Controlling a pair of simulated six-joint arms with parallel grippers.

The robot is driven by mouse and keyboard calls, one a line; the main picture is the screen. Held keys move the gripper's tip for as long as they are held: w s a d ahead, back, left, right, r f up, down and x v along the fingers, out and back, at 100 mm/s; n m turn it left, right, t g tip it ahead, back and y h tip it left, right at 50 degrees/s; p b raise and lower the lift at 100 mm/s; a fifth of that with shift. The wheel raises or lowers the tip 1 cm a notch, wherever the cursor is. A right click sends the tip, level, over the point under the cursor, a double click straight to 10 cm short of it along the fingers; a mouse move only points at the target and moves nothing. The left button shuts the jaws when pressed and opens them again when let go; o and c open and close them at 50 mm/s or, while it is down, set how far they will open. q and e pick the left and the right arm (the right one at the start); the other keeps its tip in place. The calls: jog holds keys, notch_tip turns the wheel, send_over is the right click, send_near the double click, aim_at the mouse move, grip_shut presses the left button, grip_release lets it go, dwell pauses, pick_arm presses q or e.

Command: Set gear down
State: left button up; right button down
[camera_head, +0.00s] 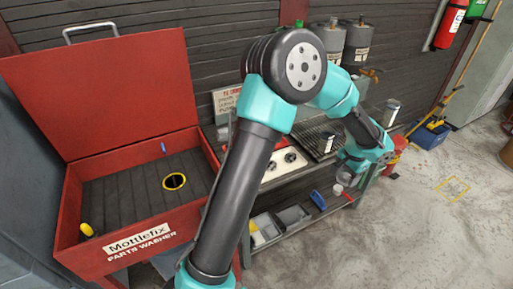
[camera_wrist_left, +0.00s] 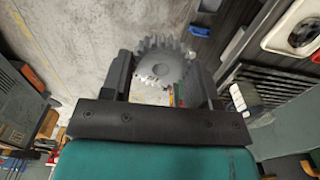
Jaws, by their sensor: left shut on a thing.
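The gear (camera_wrist_left: 163,62) is a grey toothed wheel with a small centre hole, seen in the left wrist view. My left gripper (camera_wrist_left: 162,66) is shut on it, one dark finger on each side. In the head view my left arm reaches over the bench, and its gripper end is at the bench's right end, mostly hidden by the wrist. The gear cannot be made out clearly there. In the wrist view, pale concrete floor shows behind the gear. My right gripper is not in view.
A red parts washer (camera_head: 130,245) with its lid up stands at the left. The bench holds a dark ribbed rack (camera_head: 318,138) and a white burner plate (camera_head: 283,166). A blue bucket (camera_head: 429,134) stands on the floor at right.

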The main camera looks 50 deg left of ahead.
pick_arm(q)
jog(key=s+a+f+n, duration=0.1)
jog(key=s+a+f, duration=0.1)
jog(key=a, duration=0.9)
jog(key=s+a+f+n, duration=0.2)
jog(key=s+a, duration=0.2)
jog(key=a, duration=0.7)
jog(key=s+a+f+n, duration=0.1)
jog(key=s+a+f, duration=0.2)
jog(key=a, duration=0.7)
jog(key=shift+s+a+f+n, duration=0.1)
jog(key=shift+s+a+n, duration=0.25)
jog(key=shift+s, duration=0.25)
jog(key=w+a, duration=0.3)
jog(key=w+a+f, duration=0.1)
jog(key=w+a, duration=0.6)
jog(key=a, duration=0.1)
jog(key=shift+w+a+f, duration=0.2)
jog(key=shift+w, duration=0.05)
jog(key=shift+w+a, duration=0.2)
jog(key=shift+f, duration=1.75)
jog(key=shift+f, duration=0.15)
